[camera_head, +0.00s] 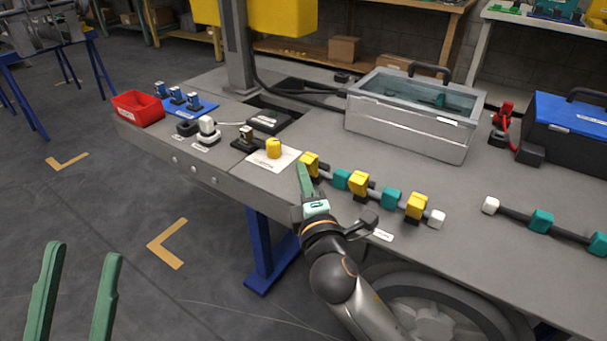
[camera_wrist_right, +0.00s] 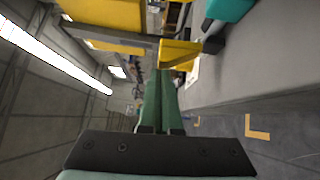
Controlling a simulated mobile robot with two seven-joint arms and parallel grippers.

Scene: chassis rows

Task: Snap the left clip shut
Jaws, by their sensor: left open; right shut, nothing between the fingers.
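The left clip is a yellow block (camera_head: 310,162) at the left end of a dark rod on the bench's front edge. In the right wrist view the yellow clip (camera_wrist_right: 180,52) shows just beyond and right of the fingertips. I cannot tell whether its lid is shut. My right gripper (camera_head: 304,172) is shut and empty, its green fingers just left of the clip; contact cannot be told. A middle yellow clip (camera_head: 358,184) and a right yellow clip (camera_head: 416,206) sit along the same rod. My left gripper (camera_head: 78,258) is open and empty, away from the bench over the floor.
Teal blocks (camera_head: 391,198) and a white end cap (camera_head: 437,219) share the rod. A yellow cylinder (camera_head: 273,148) stands on a white sheet left of the clip. A clear-lidded case (camera_head: 405,128) stands behind. A second rod with teal blocks (camera_head: 541,221) lies to the right.

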